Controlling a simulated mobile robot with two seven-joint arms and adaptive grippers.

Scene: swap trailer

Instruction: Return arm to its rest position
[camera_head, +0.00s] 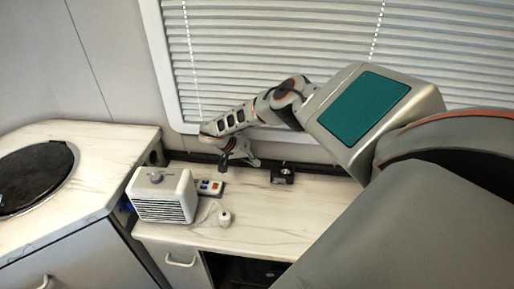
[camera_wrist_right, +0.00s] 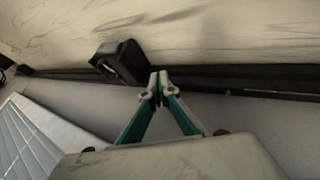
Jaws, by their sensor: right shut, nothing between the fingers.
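My right arm reaches in from the right across the head view, in front of the window blind. Its right gripper (camera_head: 252,160) hangs over the back edge of the marbled counter (camera_head: 270,215). In the right wrist view the teal fingers of this gripper (camera_wrist_right: 158,80) meet at their tips. They are shut with nothing between them. The tips appear close to a small black box (camera_wrist_right: 122,62), which stands at the back of the counter in the head view (camera_head: 282,174); I cannot tell whether they touch. My left gripper is not in view.
A beige grilled heater (camera_head: 163,197) with a knob stands on the counter's left. A socket strip (camera_head: 210,187) and small white object (camera_head: 225,217) lie beside it. Blinds (camera_head: 235,50) rise behind. A raised counter (camera_head: 95,165) with a dark round top (camera_head: 35,178) is at left.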

